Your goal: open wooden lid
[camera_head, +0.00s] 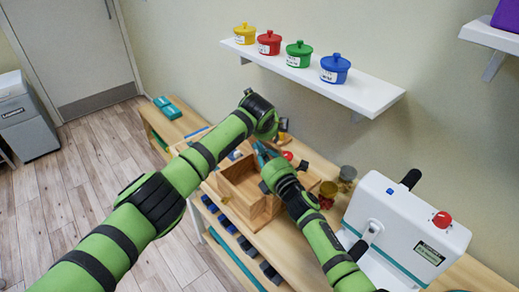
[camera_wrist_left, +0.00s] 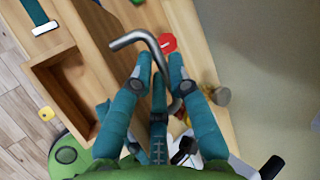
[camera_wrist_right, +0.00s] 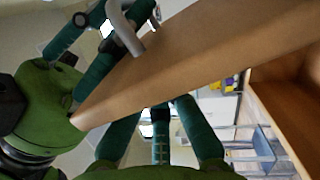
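A wooden box (camera_head: 258,212) with open compartments sits on the wooden bench, and its open part shows in the left wrist view (camera_wrist_left: 38,72). In the right wrist view a wooden panel (camera_wrist_right: 200,55), seemingly the lid, crosses the picture at a slant. A bent grey metal handle (camera_wrist_right: 122,22) meets its upper side. My left gripper (camera_wrist_left: 160,62) has its teal fingers closed around this handle (camera_wrist_left: 128,40). My right gripper (camera_head: 263,152) is at the box; in its wrist view the panel hides its fingertips, so its opening cannot be judged.
A white machine (camera_head: 400,235) with a red knob stands right of the box. Small jars (camera_head: 347,174) stand between them. A wall shelf (camera_head: 375,97) with several colored pots (camera_head: 335,70) is above. Blue and dark items lie along the bench's lower level.

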